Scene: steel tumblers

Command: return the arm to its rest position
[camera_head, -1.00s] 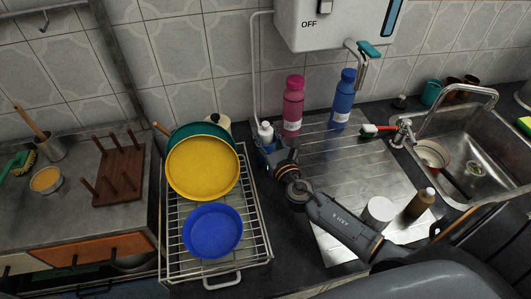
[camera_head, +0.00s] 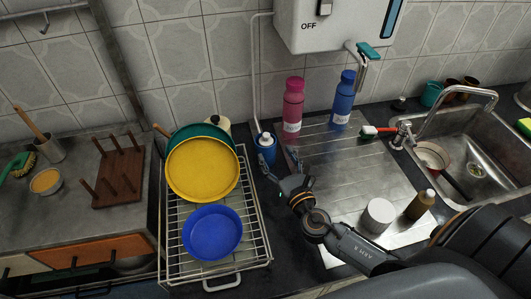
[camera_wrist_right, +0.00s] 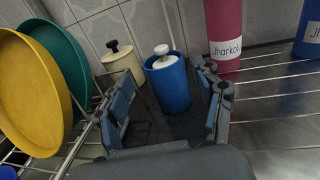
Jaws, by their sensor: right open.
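My right gripper (camera_head: 281,168) is open, with nothing between its fingers. My left gripper is not in view.
A wire rack (camera_head: 258,222) with yellow (camera_head: 203,169) and blue (camera_head: 212,232) dishes stands left of the arm. Pink (camera_head: 292,105) and blue (camera_head: 343,100) tumblers stand at the back. A white cup (camera_head: 378,215) and a brown bottle (camera_head: 420,204) stand right of my arm.

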